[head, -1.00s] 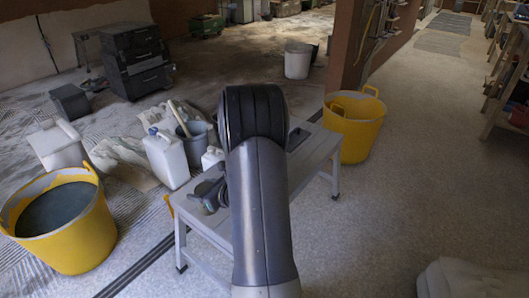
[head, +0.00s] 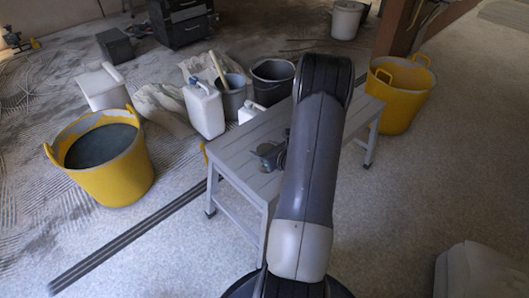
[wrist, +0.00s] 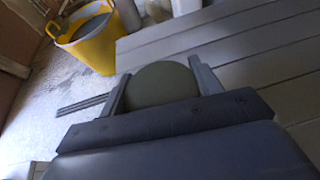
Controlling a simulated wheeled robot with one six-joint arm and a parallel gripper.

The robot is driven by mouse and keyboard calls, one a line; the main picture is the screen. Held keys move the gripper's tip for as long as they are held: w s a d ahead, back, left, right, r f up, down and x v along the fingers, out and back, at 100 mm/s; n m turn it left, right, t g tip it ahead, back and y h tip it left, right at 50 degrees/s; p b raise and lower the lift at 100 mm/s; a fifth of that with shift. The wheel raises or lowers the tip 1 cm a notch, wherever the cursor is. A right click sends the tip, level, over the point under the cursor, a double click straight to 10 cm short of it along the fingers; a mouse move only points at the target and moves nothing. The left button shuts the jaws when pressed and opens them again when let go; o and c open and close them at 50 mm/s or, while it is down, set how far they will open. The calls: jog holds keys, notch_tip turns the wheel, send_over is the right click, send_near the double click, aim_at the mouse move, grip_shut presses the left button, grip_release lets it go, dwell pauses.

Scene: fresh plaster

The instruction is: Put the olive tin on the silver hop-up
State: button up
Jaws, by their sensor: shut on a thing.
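The olive tin (wrist: 160,84) shows as a round dark-green shape between the two fingers of my gripper (wrist: 158,78) in the wrist view. The gripper is shut on it. In the head view my gripper (head: 268,155) appears over the top of the silver hop-up (head: 233,158), a grey slatted bench with legs. My arm hides part of the bench there, and the tin is mostly hidden. The slats also show in the wrist view (wrist: 245,50), to the right of and beyond the tin. I cannot tell whether the tin touches them.
A yellow tub with dark contents (head: 100,185) stands left, another yellow tub (head: 398,105) behind right. A white jerrycan (head: 205,110), a grey bucket (head: 232,98) and a dark bucket (head: 272,85) stand behind the hop-up. Dark rails (head: 120,240) lie left.

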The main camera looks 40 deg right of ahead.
jog(key=shift+f, duration=0.25)
jog(key=shift+f, duration=0.1)
jog(key=shift+f, duration=0.15)
jog(key=o, duration=1.2)
jog(key=shift+s+r, duration=0.15)
jog(key=shift+r, duration=0.2)
jog(key=p+v, duration=0.1)
jog(key=v, duration=1)
jog(key=shift+s+p, duration=0.35)
jog(key=shift+p, duration=0.05)
